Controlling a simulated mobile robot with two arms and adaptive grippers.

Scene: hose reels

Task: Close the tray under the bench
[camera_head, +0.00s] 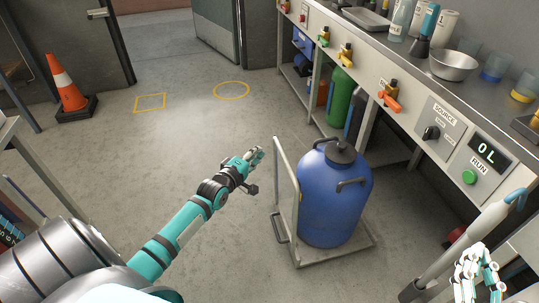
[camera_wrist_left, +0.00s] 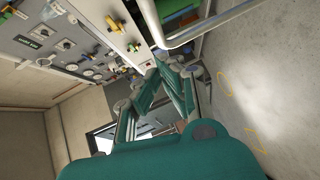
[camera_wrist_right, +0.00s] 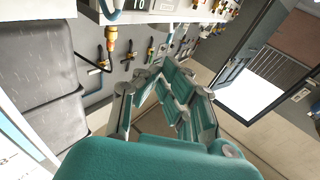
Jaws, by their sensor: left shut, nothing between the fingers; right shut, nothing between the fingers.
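The bench (camera_head: 405,95) runs along the right side of the head view. A flat grey shelf or tray surface (camera_head: 392,152) shows under it, behind the blue drum; I cannot tell whether this is the task's tray or how far out it stands. My left gripper (camera_head: 257,158) is shut and empty, in the air over open floor, left of the cart handle and apart from the bench. Its fingers show in the left wrist view (camera_wrist_left: 168,72). My right gripper (camera_head: 482,262) is shut and empty at the lower right, near the bench front. Its fingers show in the right wrist view (camera_wrist_right: 160,78).
A blue drum (camera_head: 330,205) stands on a cart with an upright handle frame (camera_head: 279,190), in front of the bench. A grey pole (camera_head: 462,242) with a blue hook leans beside my right gripper. A traffic cone (camera_head: 66,85) stands far left. The middle floor is clear.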

